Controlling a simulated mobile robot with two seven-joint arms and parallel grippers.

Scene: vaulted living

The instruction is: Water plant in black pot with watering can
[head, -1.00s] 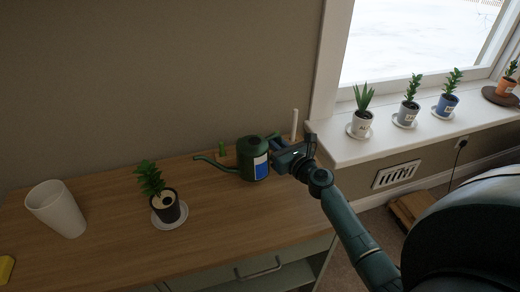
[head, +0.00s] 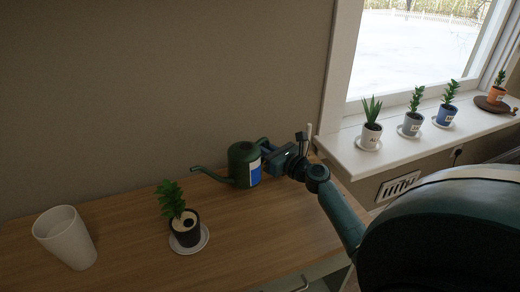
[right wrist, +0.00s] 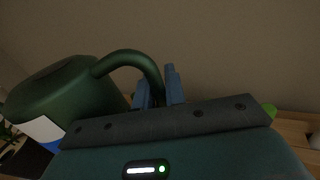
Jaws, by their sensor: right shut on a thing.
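The dark green watering can (head: 240,170), with a white and blue label, is at the back of the wooden cabinet top, its spout pointing left. My right gripper (head: 270,157) is shut on its handle from the right. In the right wrist view the blue fingers of the gripper (right wrist: 159,88) close around the curved handle (right wrist: 128,58) of the can (right wrist: 65,92). I cannot tell whether the can touches the wood. The leafy plant (head: 172,199) in the black pot (head: 185,231) stands upright on a white saucer (head: 204,241), left of and nearer than the can. My left gripper is not in view.
A tall white empty vase (head: 66,240) stands left of the black pot on the cabinet top (head: 125,222). A white stick-like object (head: 309,130) rises behind my gripper. Several potted plants line the white windowsill (head: 350,160) at the right. The wood between pot and can is clear.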

